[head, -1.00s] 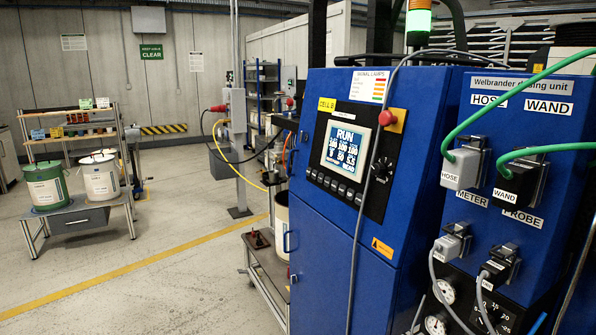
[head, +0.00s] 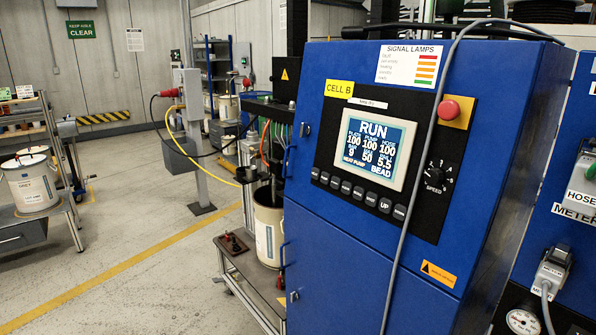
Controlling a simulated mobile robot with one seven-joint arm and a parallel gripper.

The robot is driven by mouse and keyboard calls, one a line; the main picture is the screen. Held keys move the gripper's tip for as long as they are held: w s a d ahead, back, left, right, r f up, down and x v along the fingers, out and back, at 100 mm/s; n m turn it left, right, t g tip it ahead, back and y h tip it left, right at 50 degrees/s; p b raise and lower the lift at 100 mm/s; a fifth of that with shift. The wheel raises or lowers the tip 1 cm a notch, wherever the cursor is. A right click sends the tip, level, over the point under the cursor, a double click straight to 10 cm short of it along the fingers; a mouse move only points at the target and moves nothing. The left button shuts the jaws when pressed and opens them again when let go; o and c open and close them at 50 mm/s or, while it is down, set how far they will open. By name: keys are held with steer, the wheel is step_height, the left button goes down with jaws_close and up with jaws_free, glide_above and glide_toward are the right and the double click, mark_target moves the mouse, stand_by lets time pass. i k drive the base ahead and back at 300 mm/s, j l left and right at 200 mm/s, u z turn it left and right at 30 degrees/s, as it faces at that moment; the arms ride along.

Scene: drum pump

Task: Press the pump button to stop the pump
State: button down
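The blue control cabinet (head: 350,260) fills the right half of the head view. Its lit screen (head: 373,148) reads RUN, with a PUMP column showing 100. A row of small dark buttons (head: 358,192) runs along the slanted panel below the screen. One near the right end reads UP; the other labels are too small to read surely, so I cannot tell which is the pump button. A red mushroom button (head: 448,110) on a yellow plate is right of the screen, above the SPEED knob (head: 435,178). My gripper is not in view.
A grey cable (head: 425,150) hangs across the panel between screen and knob. A drum (head: 268,228) stands on a low cart (head: 240,262) left of the cabinet. A shelf cart with a white bucket (head: 30,182) is at far left. The floor between is clear.

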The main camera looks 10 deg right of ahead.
mark_target(325, 178)
steer(key=i+j, duration=0.4)
steer(key=i+j+u, duration=0.1)
steer(key=i+j, duration=0.25)
steer(key=i, duration=0.2)
